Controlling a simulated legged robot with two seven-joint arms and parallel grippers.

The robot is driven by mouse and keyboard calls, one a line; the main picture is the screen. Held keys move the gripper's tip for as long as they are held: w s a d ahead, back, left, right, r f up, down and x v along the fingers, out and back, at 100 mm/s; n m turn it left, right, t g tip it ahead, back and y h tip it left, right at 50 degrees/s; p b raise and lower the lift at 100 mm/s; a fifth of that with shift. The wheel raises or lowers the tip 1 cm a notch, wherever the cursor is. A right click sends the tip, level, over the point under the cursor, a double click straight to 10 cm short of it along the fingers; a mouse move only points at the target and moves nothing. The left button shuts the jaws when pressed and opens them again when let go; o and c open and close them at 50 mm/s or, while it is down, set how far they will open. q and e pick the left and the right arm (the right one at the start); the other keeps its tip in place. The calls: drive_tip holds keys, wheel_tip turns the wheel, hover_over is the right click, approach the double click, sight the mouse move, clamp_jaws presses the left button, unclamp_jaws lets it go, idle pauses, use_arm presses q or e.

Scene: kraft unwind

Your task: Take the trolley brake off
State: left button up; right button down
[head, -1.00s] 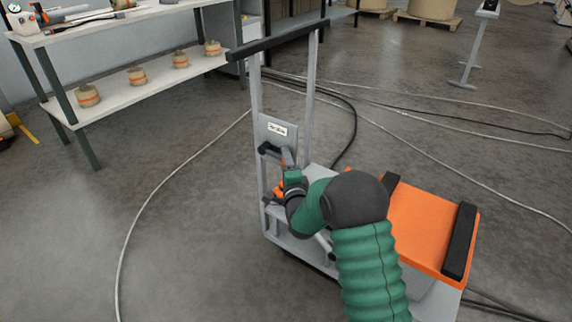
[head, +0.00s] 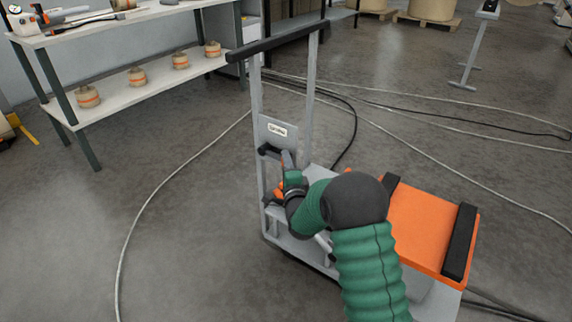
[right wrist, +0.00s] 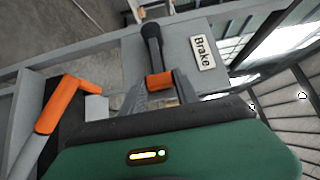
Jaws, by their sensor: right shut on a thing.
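The trolley (head: 254,100) stands on the floor ahead, with an upright grey frame and a black push bar. A small plate on its panel reads "Brake" in the right wrist view (right wrist: 203,52). The brake lever (right wrist: 152,45) has a black end and stem and an orange part low down. It also shows as a black handle in the head view (head: 269,149). My right gripper (right wrist: 159,88) is shut on the brake lever around its orange part. In the head view my right gripper (head: 288,160) is at the panel, partly hidden by its own wrist. My left gripper is not in view.
An orange box-like load (head: 425,225) with black strips sits on the trolley deck. An orange bent handle (right wrist: 65,103) is beside my gripper. Cables (head: 130,235) lie on the floor. A shelf table (head: 150,80) stands at the back left. Floor left of the trolley is mostly clear.

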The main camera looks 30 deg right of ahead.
drive_tip(key=shift+s+f, duration=0.1)
drive_tip(key=shift+f, duration=0.2)
idle(0.4)
